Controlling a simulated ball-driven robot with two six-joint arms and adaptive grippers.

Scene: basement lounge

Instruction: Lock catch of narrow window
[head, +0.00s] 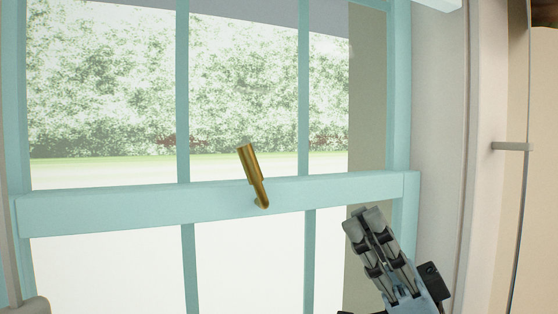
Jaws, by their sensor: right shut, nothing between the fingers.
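The narrow window (120,207) has a pale teal frame with a horizontal meeting rail and thin vertical bars. Its brass catch (251,168) sits on the middle of the rail. The catch's handle points up and slightly left from its pivot, standing above the rail's top edge. My right gripper (364,219) is at the lower right, in front of the window. Its fingers are shut with nothing between them and point up and left. It is apart from the catch, to its right and a little lower. My left gripper is not in view.
A pale window jamb (440,150) stands at the right. Beyond it is a thin dark edge with a grey bar-like handle (512,146). Greenery shows through the glass. The space between my right gripper and the catch looks clear.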

